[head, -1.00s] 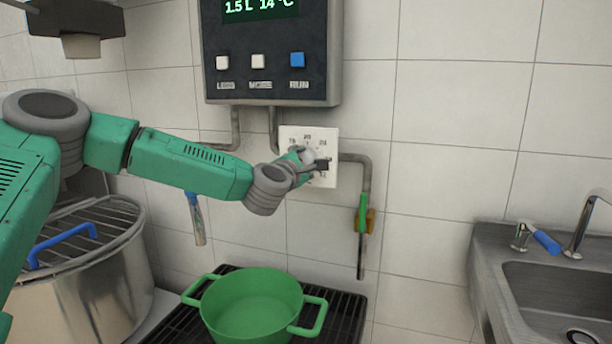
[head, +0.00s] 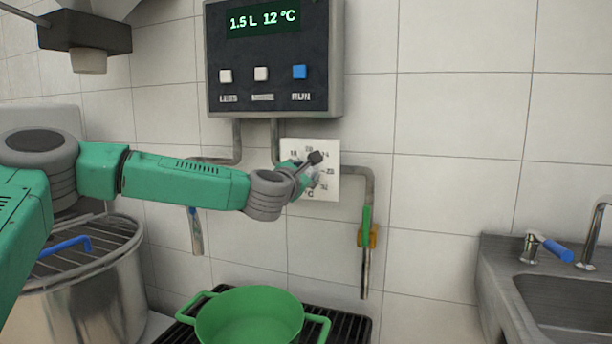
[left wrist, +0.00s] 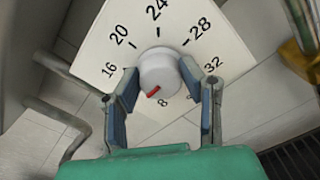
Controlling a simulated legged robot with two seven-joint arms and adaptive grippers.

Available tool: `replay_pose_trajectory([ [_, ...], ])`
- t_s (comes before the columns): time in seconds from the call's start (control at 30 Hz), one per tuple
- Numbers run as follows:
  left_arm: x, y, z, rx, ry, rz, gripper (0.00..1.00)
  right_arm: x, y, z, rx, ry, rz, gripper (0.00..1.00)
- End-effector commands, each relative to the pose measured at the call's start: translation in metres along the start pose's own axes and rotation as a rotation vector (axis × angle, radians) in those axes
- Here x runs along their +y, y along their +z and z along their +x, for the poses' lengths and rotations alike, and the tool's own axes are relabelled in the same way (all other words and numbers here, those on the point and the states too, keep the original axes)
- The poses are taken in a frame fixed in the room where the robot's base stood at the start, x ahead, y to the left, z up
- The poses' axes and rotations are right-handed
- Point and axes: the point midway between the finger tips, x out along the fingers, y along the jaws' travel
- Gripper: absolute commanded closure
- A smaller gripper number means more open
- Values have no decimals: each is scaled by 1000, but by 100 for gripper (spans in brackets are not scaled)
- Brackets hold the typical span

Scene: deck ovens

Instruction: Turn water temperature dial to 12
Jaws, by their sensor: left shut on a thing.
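The water temperature dial is a white round knob (left wrist: 159,73) with a red pointer, on a white plate (left wrist: 100,45) numbered 8 to 32. In the left wrist view the red mark points down and left, between 8 and 16. My left gripper (left wrist: 160,88) is shut on the knob, one finger on each side. In the head view the left gripper (head: 308,172) covers the knob and part of the plate (head: 328,184). The display on the control box (head: 274,58) reads 1.5 L 12 °C. My right gripper is not in view.
A green pot (head: 249,318) stands on a black grate below the dial. A green-handled valve (head: 367,222) hangs on the pipe right of the plate. A steel vat (head: 85,290) is at left, a sink (head: 565,290) at right.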

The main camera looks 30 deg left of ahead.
Motion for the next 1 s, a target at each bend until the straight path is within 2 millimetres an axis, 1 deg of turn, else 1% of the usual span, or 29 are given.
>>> replay_pose_trajectory([
  [0.03,-5,-9,0,15,-10,2,94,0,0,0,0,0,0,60],
  [0.2,-5,-9,0,15,-10,2,94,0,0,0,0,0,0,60],
  [0.23,-5,-9,0,16,-10,2,54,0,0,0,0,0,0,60],
  [0.27,-5,-9,0,15,-10,2,44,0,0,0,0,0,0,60],
  [0.57,-2,-3,-2,5,-4,2,44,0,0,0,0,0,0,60],
  [0.67,-2,-1,-6,4,-3,2,44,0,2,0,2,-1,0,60],
  [0.77,-1,-2,-18,4,-4,0,44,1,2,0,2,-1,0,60],
  [1.0,-1,-4,-69,5,-6,-2,44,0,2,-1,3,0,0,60],
])
